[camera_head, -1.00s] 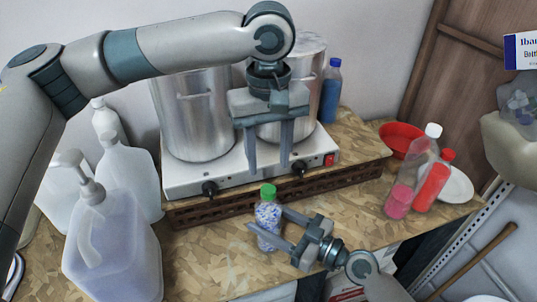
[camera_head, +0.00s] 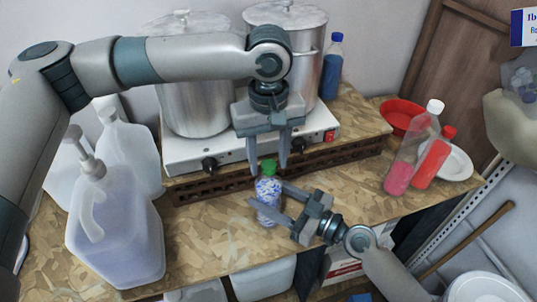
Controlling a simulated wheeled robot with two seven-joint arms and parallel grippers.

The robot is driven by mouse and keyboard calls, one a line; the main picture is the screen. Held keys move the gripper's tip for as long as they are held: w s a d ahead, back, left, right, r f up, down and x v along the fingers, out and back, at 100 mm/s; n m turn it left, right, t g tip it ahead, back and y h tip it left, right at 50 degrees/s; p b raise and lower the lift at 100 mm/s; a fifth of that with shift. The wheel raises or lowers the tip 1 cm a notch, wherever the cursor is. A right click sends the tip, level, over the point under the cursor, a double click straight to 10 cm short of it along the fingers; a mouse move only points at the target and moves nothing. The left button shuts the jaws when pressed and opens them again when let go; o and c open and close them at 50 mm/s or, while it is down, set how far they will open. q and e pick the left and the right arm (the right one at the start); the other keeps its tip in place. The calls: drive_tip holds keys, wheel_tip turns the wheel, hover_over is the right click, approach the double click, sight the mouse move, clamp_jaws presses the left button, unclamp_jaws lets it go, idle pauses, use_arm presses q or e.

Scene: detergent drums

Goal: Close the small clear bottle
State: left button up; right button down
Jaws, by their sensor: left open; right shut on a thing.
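The small clear bottle (camera_head: 268,201) stands upright near the counter's front edge, with blue-and-white contents. A green cap (camera_head: 268,167) sits at its top; whether it is seated or loose I cannot tell. My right gripper (camera_head: 271,196) is shut on the bottle's body from the right, one finger on each side. My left gripper (camera_head: 268,164) points down from above, open and empty. Its two fingertips appear on either side of the green cap, close to it; I cannot tell if they touch.
A white stove (camera_head: 237,150) with two steel pots stands behind. Large jugs (camera_head: 115,235) stand at left. A blue bottle (camera_head: 331,68), red bowl (camera_head: 401,111), pink-filled bottle (camera_head: 405,160), red bottle (camera_head: 434,164) and white plate (camera_head: 459,163) are at back and right.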

use_arm(q)
drive_tip(key=shift+c, duration=0.7)
clamp_jaws()
drive_tip(key=m, duration=0.9)
drive_tip(key=shift+m, duration=0.4)
